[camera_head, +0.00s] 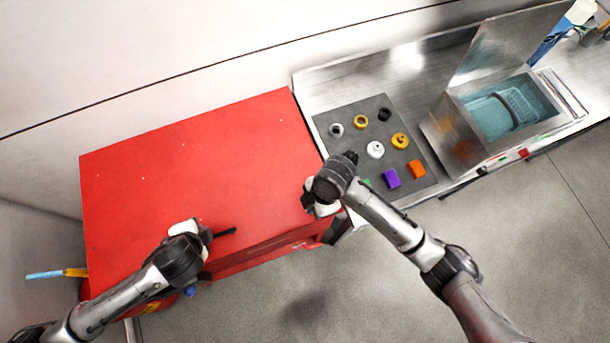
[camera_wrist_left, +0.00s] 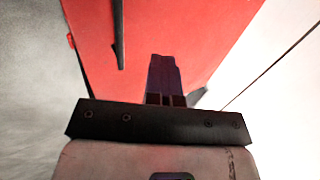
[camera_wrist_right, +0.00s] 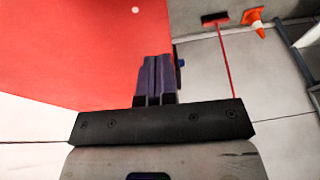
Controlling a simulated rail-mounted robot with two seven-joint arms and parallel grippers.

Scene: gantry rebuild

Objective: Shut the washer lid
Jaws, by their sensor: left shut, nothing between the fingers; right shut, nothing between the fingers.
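The washer (camera_head: 462,140) is a metal box on the steel counter at the right of the head view. Its flat metal lid (camera_head: 508,42) stands raised, tilted up at the back. The open top shows a teal basin with a wire basket (camera_head: 516,104) inside. My right gripper (camera_head: 307,196) is shut and empty near the right front of the red cabinet, well left of the washer; its closed fingers show in the right wrist view (camera_wrist_right: 155,75). My left gripper (camera_head: 232,232) is shut and empty over the cabinet's front; its closed fingers show in the left wrist view (camera_wrist_left: 163,72).
The red cabinet (camera_head: 200,160) fills the left. A dark mat (camera_head: 350,112) with several coloured parts lies on the counter between cabinet and washer. Grey floor (camera_head: 510,235) is open in front. A broom (camera_wrist_right: 222,50) and an orange cone (camera_wrist_right: 254,22) stand beyond in the right wrist view.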

